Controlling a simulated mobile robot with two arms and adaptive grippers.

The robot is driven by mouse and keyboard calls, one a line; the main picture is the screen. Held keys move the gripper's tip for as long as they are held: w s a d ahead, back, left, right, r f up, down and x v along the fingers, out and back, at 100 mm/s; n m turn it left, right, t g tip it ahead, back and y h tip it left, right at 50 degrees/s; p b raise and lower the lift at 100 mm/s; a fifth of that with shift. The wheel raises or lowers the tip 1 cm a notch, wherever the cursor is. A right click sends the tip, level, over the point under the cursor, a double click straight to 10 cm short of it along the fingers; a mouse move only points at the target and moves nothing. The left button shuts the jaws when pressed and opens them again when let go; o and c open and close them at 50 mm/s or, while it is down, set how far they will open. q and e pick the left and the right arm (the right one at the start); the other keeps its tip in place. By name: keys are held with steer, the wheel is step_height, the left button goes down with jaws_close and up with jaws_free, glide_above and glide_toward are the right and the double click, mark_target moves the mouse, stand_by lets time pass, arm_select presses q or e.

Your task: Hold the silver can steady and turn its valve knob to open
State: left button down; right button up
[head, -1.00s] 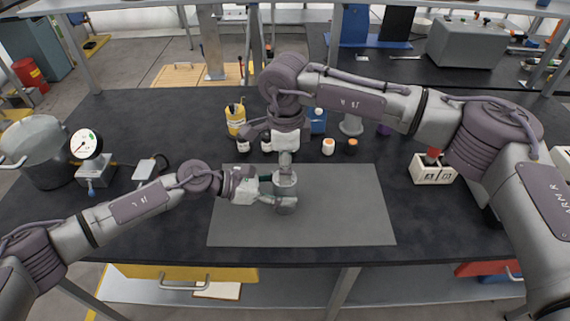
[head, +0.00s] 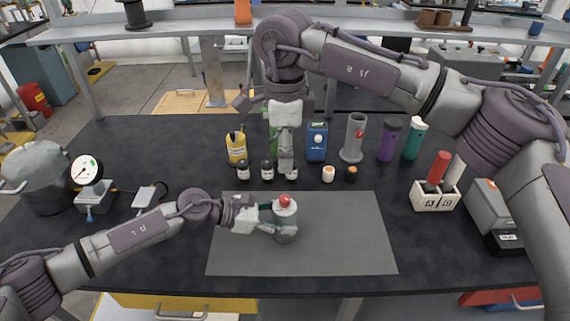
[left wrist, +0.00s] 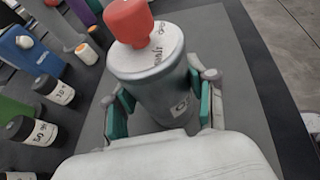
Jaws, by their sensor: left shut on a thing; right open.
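The silver can (head: 284,233) stands upright on the grey mat (head: 340,250), with its red valve knob (head: 285,201) on top. My left gripper (head: 270,217) is shut on the can's body from the left. In the left wrist view its green pads lie on both sides of the can (left wrist: 158,85), and the knob (left wrist: 128,20) is at the top. Small lettering beside the knob is not clearly readable. My right gripper (head: 285,165) is open and empty, pointing down above the knob and apart from it. Its fingers overlap in the head view.
Behind the mat stand a yellow can (head: 236,148), small dark jars (head: 267,170), a blue can (head: 317,142), a grey holder (head: 353,140) and a purple bottle (head: 389,140). A white block holder (head: 433,199) stands right, a pressure gauge (head: 86,169) left. The mat's right half is clear.

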stand_by(0.3)
arm_select(q)
steer(key=shift+c, duration=1.4)
jaws_free()
steer(key=shift+a, duration=0.1)
